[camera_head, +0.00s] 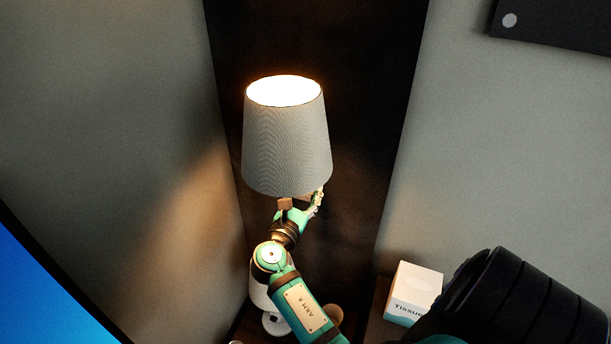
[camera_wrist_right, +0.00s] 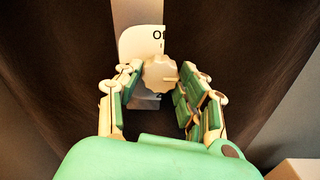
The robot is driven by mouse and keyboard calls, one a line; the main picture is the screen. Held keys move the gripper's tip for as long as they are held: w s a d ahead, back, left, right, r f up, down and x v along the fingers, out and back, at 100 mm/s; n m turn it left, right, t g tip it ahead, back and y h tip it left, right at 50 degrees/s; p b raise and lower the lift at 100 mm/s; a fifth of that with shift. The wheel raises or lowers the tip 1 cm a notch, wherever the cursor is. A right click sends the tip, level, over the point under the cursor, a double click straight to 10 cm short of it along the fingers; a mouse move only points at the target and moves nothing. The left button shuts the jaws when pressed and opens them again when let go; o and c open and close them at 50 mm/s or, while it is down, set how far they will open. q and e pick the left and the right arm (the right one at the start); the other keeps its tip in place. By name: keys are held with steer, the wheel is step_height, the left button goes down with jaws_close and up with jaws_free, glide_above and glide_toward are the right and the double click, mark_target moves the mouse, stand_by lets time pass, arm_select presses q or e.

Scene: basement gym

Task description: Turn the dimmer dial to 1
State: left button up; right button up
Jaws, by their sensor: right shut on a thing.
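The dimmer dial (camera_wrist_right: 158,73) is a cream scalloped knob, seen in the right wrist view. It sits in front of a pale plate (camera_wrist_right: 140,42) with "Of" visible at its top and other marks partly hidden. A short dark line on the knob points to the right. My right gripper (camera_wrist_right: 163,78) is shut on the dial, with fingers on both sides. In the head view my right gripper (camera_head: 300,208) is just below the shade of a lit lamp (camera_head: 287,140), which hides the dial. My left gripper is not in view.
A tissue box (camera_head: 413,292) stands to the right of my right arm. Grey walls and a dark corner panel (camera_head: 365,90) close in behind the lamp. A blue screen (camera_head: 45,295) is at lower left, and a dark panel (camera_head: 560,30) is at upper right.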

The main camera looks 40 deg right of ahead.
steer(key=o, duration=1.1)
steer(key=shift+o, duration=0.2)
steer(key=v, duration=0.7)
steer(key=shift+a, duration=0.25)
steer(key=shift+s, duration=0.1)
